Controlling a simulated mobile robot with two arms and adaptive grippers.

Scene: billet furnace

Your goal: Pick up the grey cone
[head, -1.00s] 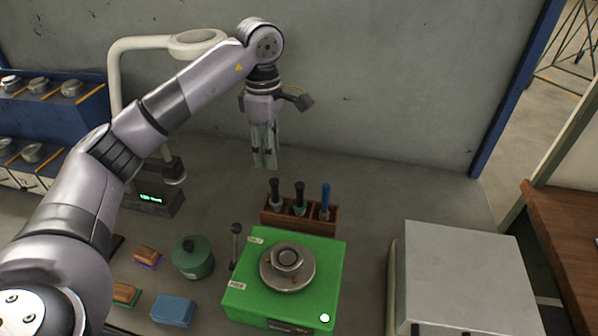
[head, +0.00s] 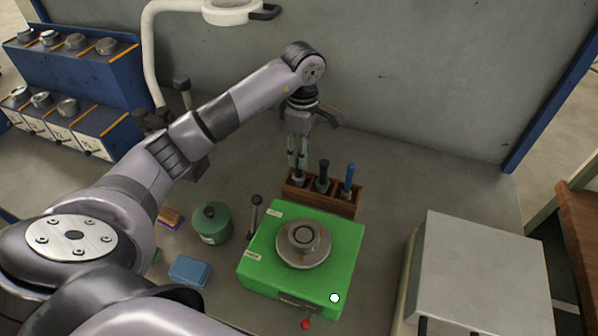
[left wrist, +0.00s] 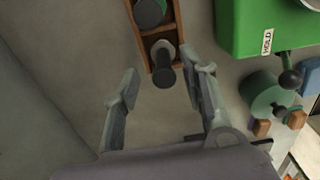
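The grey cone (head: 299,180), a grey piece with a dark handle, stands upright in the left slot of the wooden rack (head: 326,203). In the left wrist view the cone (left wrist: 163,70) lies between and just past my fingertips. My left gripper (head: 297,160) points down right above it and partly hides its handle in the head view. In the left wrist view the gripper (left wrist: 162,78) is open, with a finger on each side and a gap to the handle. My right gripper is not in view.
A grey wall (head: 420,80) rises behind.

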